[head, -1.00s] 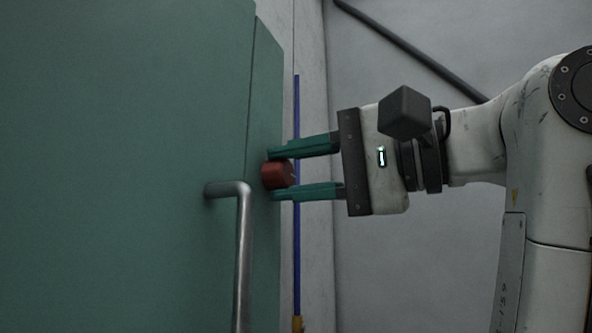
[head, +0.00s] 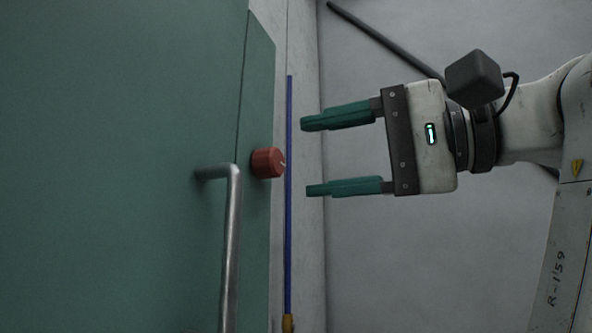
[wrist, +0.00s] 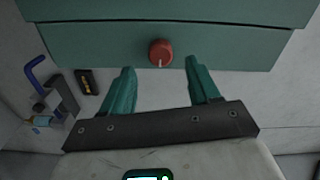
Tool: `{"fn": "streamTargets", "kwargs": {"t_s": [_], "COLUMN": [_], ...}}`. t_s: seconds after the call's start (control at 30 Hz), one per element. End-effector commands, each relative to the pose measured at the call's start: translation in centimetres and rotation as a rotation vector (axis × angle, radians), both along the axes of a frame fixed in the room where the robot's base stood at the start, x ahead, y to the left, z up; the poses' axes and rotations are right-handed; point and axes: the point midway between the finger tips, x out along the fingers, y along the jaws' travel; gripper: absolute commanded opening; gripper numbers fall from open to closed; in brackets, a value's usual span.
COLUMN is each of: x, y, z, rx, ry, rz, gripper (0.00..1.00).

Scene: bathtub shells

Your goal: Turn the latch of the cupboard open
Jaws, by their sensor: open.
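The latch is a red round knob (head: 267,162) on the edge strip of the green cupboard (head: 120,120). A pale mark shows on its face. In the wrist view the knob (wrist: 160,52) sits beyond and between the fingertips, its pale mark pointing toward the bottom of the picture. My gripper (head: 305,158) is open and empty, to the right of the knob and apart from it. Its two green fingers point left, one above and one below the knob's height. In the wrist view my gripper (wrist: 161,65) also shows spread fingers with nothing between them.
A bent metal handle (head: 232,250) stands out from the cupboard door, just left of and below the knob. A thin blue rod (head: 289,200) runs upright right of the knob. A dark diagonal bar (head: 385,40) crosses the grey wall behind. A black-and-yellow item (wrist: 86,82) shows at left in the wrist view.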

Motion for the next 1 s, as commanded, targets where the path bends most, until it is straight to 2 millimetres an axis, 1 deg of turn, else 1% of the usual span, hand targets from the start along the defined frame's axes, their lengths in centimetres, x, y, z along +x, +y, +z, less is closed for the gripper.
{"fn": "streamTargets", "kwargs": {"t_s": [0.03,0.1,0.2,0.33,0.5,1.0], "x": [-0.4,-0.8,-1.3,-1.8,-2.0,-2.0], "y": [-1.1,-2.3,-3.7,-5.0,-5.5,-5.5], "z": [-0.3,-0.3,-0.2,-0.1,0.0,0.0], "rx": [0.000,0.001,0.001,0.000,0.000,0.000], "ry": [-0.003,-0.004,-0.002,-0.001,0.000,0.000], "rz": [-0.003,-0.003,-0.003,-0.002,0.000,0.000], "gripper": [0.61,0.61,0.61,0.61,0.61,0.61]}}
